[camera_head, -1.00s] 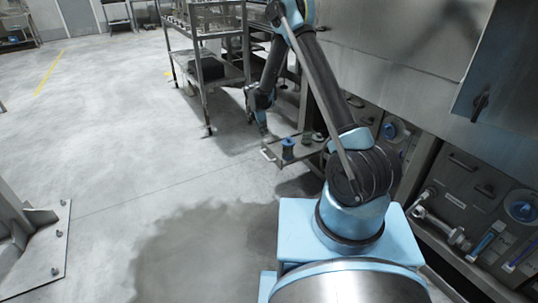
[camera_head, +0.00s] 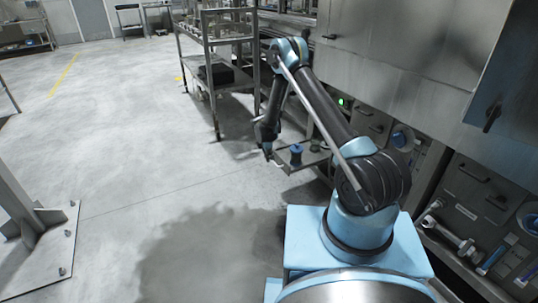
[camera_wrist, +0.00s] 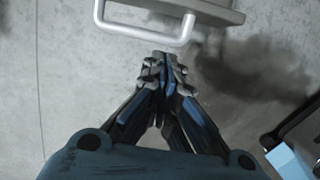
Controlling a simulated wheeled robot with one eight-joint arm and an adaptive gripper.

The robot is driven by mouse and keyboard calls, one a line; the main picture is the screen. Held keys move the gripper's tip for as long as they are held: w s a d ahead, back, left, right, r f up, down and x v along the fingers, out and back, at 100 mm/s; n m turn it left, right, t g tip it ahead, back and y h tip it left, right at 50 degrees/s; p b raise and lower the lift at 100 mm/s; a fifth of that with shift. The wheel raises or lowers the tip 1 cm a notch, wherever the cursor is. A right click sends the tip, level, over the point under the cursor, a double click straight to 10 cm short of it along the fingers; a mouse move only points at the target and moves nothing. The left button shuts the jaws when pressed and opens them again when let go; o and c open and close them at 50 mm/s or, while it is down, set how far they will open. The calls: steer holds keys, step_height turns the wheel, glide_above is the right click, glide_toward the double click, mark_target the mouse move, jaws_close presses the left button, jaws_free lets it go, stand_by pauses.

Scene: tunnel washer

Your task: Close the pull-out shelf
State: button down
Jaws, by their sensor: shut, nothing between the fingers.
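The pull-out shelf (camera_head: 305,161) sticks out from the lower front of the steel machine in the head view, with a blue-topped item (camera_head: 296,154) and a dark round item on it. In the wrist view, the shelf's edge (camera_wrist: 215,9) and its pale bar handle (camera_wrist: 150,34) are at the top. My gripper (camera_wrist: 166,58) is shut and empty, with its tips just below the handle's outer bar near its right end. I cannot tell whether they touch. In the head view, my gripper (camera_head: 267,153) is at the shelf's outer end, partly hidden by the wrist.
A wheeled metal rack (camera_head: 213,75) stands on the floor beyond my arm. The machine's lower panels (camera_head: 470,190) with handles and blue knobs run along the right. A bolted steel foot (camera_head: 45,240) is at the left. The floor between is open.

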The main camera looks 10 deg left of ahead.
mark_target(275, 164)
steer(key=w+d+f, duration=0.2)
steer(key=d, duration=0.1)
steer(key=shift+w+d+f, duration=0.1)
steer(key=shift+f, duration=0.15)
steer(key=shift+w+d, duration=0.2)
steer(key=shift+d, duration=0.1)
steer(key=shift+w+d, duration=0.1)
